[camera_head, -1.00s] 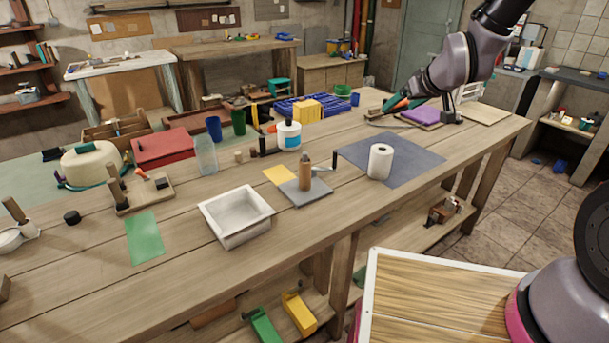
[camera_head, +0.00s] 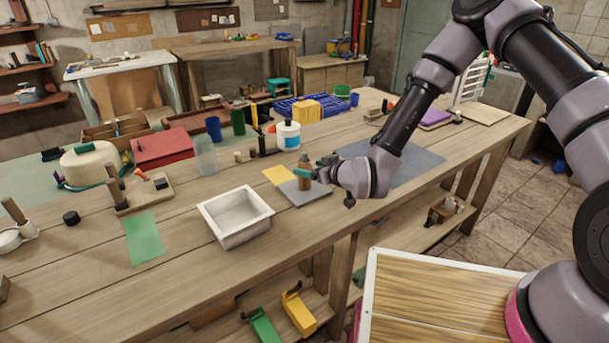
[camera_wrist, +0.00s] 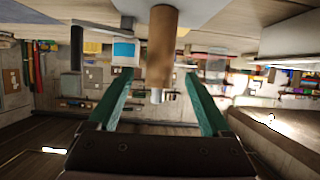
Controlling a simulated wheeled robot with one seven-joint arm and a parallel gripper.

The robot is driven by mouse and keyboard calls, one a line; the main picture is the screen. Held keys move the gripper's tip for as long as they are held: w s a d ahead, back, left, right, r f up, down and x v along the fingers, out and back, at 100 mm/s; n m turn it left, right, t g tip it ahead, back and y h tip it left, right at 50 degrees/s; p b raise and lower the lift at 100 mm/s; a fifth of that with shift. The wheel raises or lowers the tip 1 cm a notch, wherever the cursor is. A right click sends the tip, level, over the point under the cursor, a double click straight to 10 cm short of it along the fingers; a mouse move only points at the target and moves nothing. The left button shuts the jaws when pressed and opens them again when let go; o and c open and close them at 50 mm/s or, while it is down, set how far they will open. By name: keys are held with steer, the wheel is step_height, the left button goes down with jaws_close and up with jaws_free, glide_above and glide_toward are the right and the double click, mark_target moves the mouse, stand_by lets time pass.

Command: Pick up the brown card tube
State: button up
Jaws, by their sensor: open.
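The brown card tube (camera_head: 305,183) stands upright on a grey square mat (camera_head: 318,194) on the long workbench, partly covered by my gripper in the head view. In the wrist view, which is upside down, the tube (camera_wrist: 162,45) hangs in the middle of the picture, with a small pale piece at its top end. My gripper (camera_head: 312,174) is at the tube's upper part, coming in from the right. In the wrist view my gripper (camera_wrist: 163,80) is open, one green finger on each side of the tube with visible gaps.
A white tray (camera_head: 236,238) sits left of the mat. A white bottle with a blue label (camera_head: 289,136) and a yellow sheet (camera_head: 277,176) are behind the tube.

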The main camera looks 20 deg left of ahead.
mark_target(299, 166)
steer(key=shift+x, duration=3.55)
steer(key=shift+d+f, duration=0.1)
steer(key=shift+f, duration=0.05)
jaws_close()
